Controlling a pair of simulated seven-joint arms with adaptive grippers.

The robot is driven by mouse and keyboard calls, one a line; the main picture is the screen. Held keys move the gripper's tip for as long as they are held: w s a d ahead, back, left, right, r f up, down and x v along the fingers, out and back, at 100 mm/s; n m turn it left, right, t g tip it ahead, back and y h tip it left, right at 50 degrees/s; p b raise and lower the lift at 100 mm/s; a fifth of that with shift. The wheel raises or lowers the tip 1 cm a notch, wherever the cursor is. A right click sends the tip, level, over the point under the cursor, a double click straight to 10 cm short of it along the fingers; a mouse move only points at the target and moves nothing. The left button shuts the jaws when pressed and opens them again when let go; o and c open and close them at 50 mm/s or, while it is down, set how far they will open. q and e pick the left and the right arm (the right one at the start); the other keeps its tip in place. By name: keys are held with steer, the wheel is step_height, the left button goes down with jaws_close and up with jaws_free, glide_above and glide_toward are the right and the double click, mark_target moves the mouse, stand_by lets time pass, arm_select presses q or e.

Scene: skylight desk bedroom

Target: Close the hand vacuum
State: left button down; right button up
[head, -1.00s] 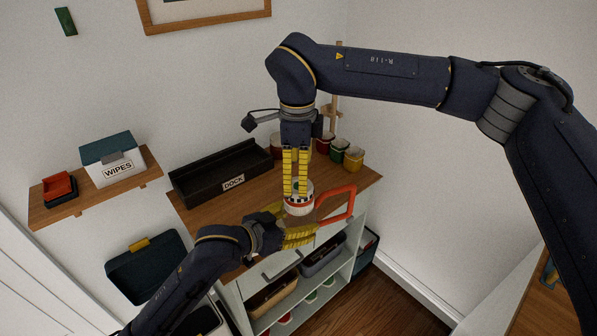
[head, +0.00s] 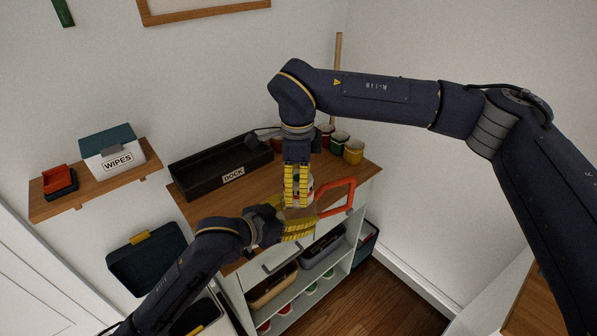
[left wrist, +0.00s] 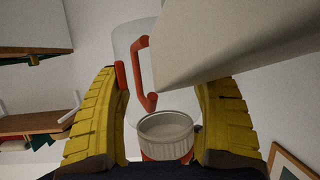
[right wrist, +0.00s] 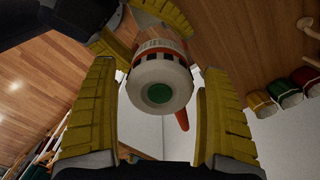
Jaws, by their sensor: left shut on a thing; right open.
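The hand vacuum has an orange handle (head: 337,196), a white body (head: 309,189) with a green round button (right wrist: 158,93) on its end, and a clear bowl (left wrist: 126,48). It is over the cabinet top's front edge. A ribbed white cup (left wrist: 165,136) shows inside the clear bowl in the left wrist view. My left gripper (head: 300,222) is shut on the hand vacuum at its clear part. My right gripper (head: 298,204) is open and points down from above, its fingers either side of the white body. In the head view its fingers hide much of the body.
A black dock tray (head: 205,183) lies on the cabinet top (head: 265,193) behind the grippers. Several colored pots (head: 353,151) stand at the back right. A wall shelf (head: 100,183) at left holds a wipes box (head: 113,155). Bins (head: 322,250) sit in the cabinet below.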

steer(key=shift+f, duration=1.15)
steer(key=c, duration=1.3)
steer(key=m, duration=0.8)
steer(key=o, duration=1.3)
steer(key=shift+w+d, duration=0.1)
steer(key=shift+w, duration=0.05)
steer(key=shift+o, duration=0.2)
steer(key=r, duration=1.2)
steer(key=shift+s+a, duration=0.2)
steer(key=shift+s, duration=0.05)
